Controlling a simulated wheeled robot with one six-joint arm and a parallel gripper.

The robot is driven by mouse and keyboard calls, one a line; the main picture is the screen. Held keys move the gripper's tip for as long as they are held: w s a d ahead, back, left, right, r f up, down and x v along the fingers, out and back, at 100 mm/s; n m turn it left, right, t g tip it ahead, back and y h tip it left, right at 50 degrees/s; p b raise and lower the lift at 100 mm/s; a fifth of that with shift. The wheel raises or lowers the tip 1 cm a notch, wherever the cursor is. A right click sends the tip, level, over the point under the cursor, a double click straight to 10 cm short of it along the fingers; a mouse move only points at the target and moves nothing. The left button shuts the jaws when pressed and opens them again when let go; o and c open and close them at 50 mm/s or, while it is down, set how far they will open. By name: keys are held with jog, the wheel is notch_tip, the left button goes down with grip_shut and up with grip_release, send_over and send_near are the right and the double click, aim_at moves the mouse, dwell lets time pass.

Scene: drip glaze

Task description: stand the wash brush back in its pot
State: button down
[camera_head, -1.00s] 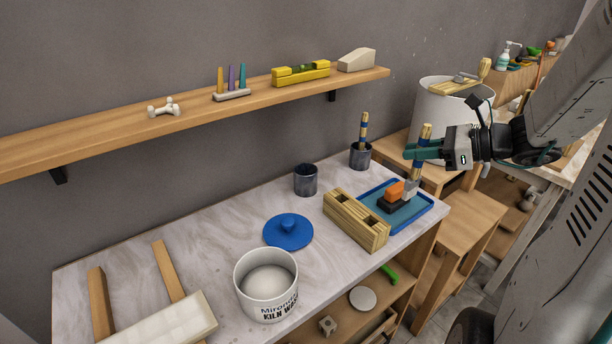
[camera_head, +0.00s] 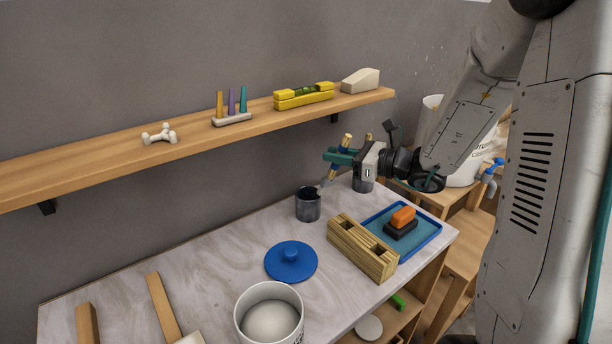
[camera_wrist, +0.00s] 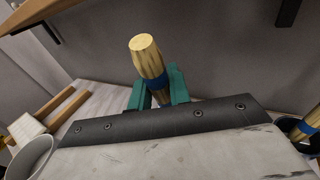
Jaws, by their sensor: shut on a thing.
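My gripper (camera_head: 338,157) has green fingers and is shut on the wash brush (camera_head: 346,143), a wooden-handled brush with a blue band. The brush leans, its handle end up to the right and its lower end at the mouth of an otherwise empty-looking dark grey pot (camera_head: 308,207). I cannot tell whether the tip is inside the rim. In the wrist view the handle (camera_wrist: 147,57) rises between the fingers (camera_wrist: 158,92); the brush's lower end and this pot are hidden. A second dark pot (camera_head: 362,184), partly behind my gripper, holds a similar brush (camera_wrist: 308,128).
A wooden block with square holes (camera_head: 362,252), a blue tray (camera_head: 428,236) with an orange-and-black block (camera_head: 402,222), a blue lid (camera_head: 291,262) and a white tub (camera_head: 268,296) stand nearby. A wall shelf (camera_head: 110,152) runs above the back.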

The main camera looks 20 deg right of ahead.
jog(key=w+a+f+g+h, duration=0.2)
jog(key=w+a+f, duration=0.3)
jog(key=f, duration=0.3)
jog(key=shift+w+a, duration=0.4)
jog(key=shift+a, duration=0.05)
jog(key=c, duration=1.3)
grip_release()
jog(key=shift+f, duration=0.1)
